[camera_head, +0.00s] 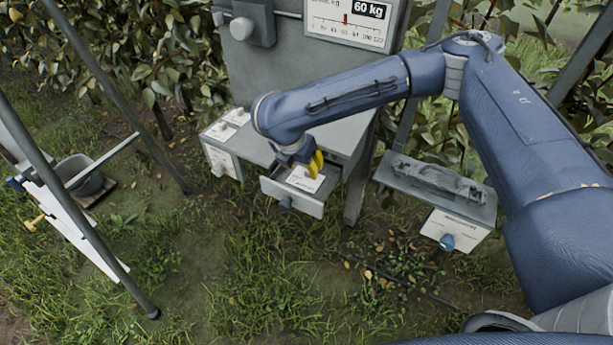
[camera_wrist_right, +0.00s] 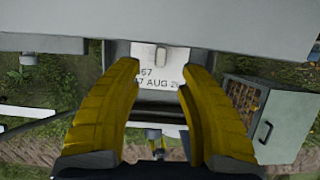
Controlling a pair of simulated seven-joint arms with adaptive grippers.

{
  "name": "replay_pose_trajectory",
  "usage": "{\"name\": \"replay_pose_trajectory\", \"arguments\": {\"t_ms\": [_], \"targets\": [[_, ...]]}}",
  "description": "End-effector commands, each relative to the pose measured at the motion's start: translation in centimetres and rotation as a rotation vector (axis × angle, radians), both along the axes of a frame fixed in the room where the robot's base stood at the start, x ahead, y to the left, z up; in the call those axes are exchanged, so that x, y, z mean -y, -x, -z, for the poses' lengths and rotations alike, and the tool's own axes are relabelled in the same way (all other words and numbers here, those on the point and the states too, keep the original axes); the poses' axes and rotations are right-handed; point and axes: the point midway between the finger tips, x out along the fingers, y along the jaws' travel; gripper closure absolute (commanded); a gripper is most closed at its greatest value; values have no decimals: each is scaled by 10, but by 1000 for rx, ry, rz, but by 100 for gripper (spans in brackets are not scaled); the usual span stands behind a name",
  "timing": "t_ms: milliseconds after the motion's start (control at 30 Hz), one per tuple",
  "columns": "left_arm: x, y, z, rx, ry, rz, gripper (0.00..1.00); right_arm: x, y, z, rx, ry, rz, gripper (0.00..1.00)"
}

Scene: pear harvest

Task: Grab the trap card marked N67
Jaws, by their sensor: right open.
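The white card (camera_head: 303,180) lies in the open grey drawer (camera_head: 313,208) under the scale cabinet. In the right wrist view the card (camera_wrist_right: 158,62) shows "67" and part of a line reading "7 AUG 20"; the left of its print is hidden by a finger. My right gripper (camera_head: 316,163) reaches down over the drawer with its yellow fingers. In the right wrist view the gripper (camera_wrist_right: 160,66) is open, one finger on each side of the card, with nothing held. I cannot tell whether the fingers touch the card. My left gripper is not in view.
The scale cabinet (camera_head: 262,75) stands close behind the drawer. A grey box (camera_head: 425,190) with a blue knob stands right of it, and another box (camera_head: 222,160) with papers left. Metal poles and a bucket (camera_head: 85,180) are at left. Grass in front is open.

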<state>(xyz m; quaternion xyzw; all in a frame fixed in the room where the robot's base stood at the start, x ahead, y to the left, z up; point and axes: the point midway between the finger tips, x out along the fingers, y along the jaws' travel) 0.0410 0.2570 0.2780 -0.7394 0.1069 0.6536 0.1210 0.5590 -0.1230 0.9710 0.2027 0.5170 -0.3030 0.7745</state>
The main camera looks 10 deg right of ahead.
Motion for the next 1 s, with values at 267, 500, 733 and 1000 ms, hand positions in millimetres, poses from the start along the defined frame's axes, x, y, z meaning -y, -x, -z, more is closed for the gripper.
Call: {"name": "replay_pose_trajectory", "arguments": {"t_ms": [267, 500, 733, 1000], "targets": [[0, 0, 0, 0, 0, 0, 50, 7, -6, 30, -4, 0, 2, 60], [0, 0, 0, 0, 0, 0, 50, 10, -11, 42, -1, 0, 1, 60], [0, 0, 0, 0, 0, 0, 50, 11, -11, 43, -1, 1, 0, 60], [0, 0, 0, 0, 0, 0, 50, 11, -11, 43, -1, 1, 0, 85]]}}
